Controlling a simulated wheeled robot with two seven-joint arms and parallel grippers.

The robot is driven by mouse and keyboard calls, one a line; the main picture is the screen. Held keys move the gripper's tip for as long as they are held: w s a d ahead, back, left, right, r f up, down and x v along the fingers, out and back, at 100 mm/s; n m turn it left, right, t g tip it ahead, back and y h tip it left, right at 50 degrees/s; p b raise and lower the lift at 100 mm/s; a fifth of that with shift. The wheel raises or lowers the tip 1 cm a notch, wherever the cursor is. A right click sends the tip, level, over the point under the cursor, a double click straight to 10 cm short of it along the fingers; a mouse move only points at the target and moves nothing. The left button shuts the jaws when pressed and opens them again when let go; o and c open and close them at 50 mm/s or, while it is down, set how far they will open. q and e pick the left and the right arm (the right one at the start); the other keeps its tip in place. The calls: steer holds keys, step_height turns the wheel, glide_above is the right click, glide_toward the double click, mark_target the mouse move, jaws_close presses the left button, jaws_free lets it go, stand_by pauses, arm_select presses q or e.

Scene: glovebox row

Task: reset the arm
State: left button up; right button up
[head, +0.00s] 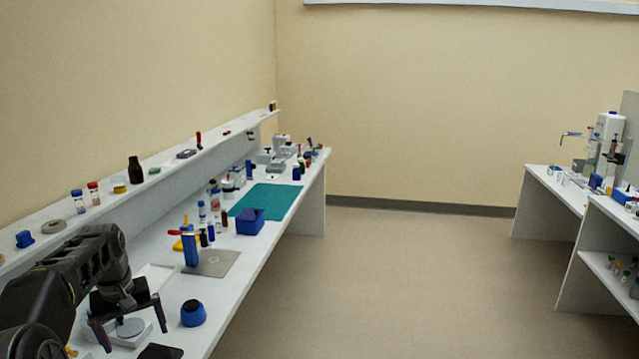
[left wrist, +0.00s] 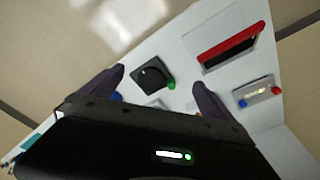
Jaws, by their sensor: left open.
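My left arm comes in from the lower left in the head view. My left gripper (head: 128,318) is open, its two dark fingers spread above the near end of the left bench (head: 235,312). A balance-like device with a round grey pan (head: 130,327) is below and behind the fingers. Nothing shows between the fingertips. In the left wrist view, both fingers (left wrist: 160,92) reach over the white bench top. A black square item (left wrist: 152,75) with a green knob lies beyond them. My right gripper is not in view.
A blue round item (head: 193,314) stands close to the right of the gripper. A shelf with small items runs along the wall. The floor (head: 400,280) is clear.

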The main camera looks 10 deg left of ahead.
arm_select(q)
steer(key=w+d+f+m+t+b, duration=0.15)
steer(key=d+f, duration=0.25)
steer(key=f, duration=0.4)
steer(key=w+d+f+m+t, duration=0.1)
steer(key=w+d+f, duration=0.2)
steer(key=d+f, duration=0.35)
steer(key=s+d+f+m+h+b, duration=0.1)
steer(key=s+d+f, duration=0.2)
steer(key=d+f, duration=0.35)
steer(key=s+d+f+h+b, duration=0.1)
steer(key=s+d+f, duration=0.25)
steer(key=f, duration=0.55)
steer(key=s+d+f+g+h+b, duration=0.1)
steer(key=s+d+f+b, duration=0.1)
steer(key=s+d+f, duration=0.3)
steer(key=s+d+f+m+g+b, duration=0.1)
steer(key=s+d+f, duration=0.4)
steer(key=s, duration=0.8)
steer(key=s+d+f+m+g+h+b, duration=0.1)
steer(key=s+d+f+b, duration=0.2)
steer(key=s+d+f, duration=0.2)
steer(key=s+d, duration=0.3)
steer(key=s, duration=0.1)
steer(key=shift+d+f+h, duration=0.25)
steer(key=shift+h, duration=0.05)
steer(key=shift+s+g, duration=0.1)
steer(key=shift+g, duration=0.15)
